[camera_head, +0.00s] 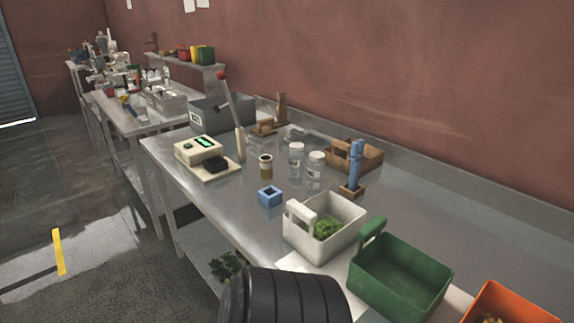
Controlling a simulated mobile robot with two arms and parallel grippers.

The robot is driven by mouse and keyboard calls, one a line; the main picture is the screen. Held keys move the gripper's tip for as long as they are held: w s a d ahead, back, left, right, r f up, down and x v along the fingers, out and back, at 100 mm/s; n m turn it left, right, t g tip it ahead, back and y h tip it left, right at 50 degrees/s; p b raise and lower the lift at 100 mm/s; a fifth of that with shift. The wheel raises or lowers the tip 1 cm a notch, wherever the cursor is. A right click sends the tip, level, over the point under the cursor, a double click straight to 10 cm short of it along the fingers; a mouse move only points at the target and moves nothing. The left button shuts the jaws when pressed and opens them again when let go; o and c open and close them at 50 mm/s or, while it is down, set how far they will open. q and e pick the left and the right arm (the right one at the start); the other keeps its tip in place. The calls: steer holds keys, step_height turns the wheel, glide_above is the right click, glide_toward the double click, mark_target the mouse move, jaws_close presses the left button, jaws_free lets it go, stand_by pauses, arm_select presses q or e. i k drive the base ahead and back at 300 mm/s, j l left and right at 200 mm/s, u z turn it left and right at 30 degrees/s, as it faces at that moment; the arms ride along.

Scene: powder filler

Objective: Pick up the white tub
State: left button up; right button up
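The white tub (311,244) stands on the metal workbench (215,205), right of centre in the head view. It is an open box with a raised handle at its left end, and green leafy-looking stuff (327,228) lies inside. It is upright, with the green tub close to its right. Neither of my grippers shows in this view, and nothing is holding the white tub.
A green tub (400,276) and an orange tub (512,303) stand to the right. A small blue open box (270,195), a brown-banded jar (265,168), clear jars (296,158) and a scale (199,150) stand beyond. A black ribbed shape (285,297) fills the bottom foreground.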

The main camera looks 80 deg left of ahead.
mark_target(319, 228)
steer(key=j+u, duration=0.1)
steer(key=u, duration=2.25)
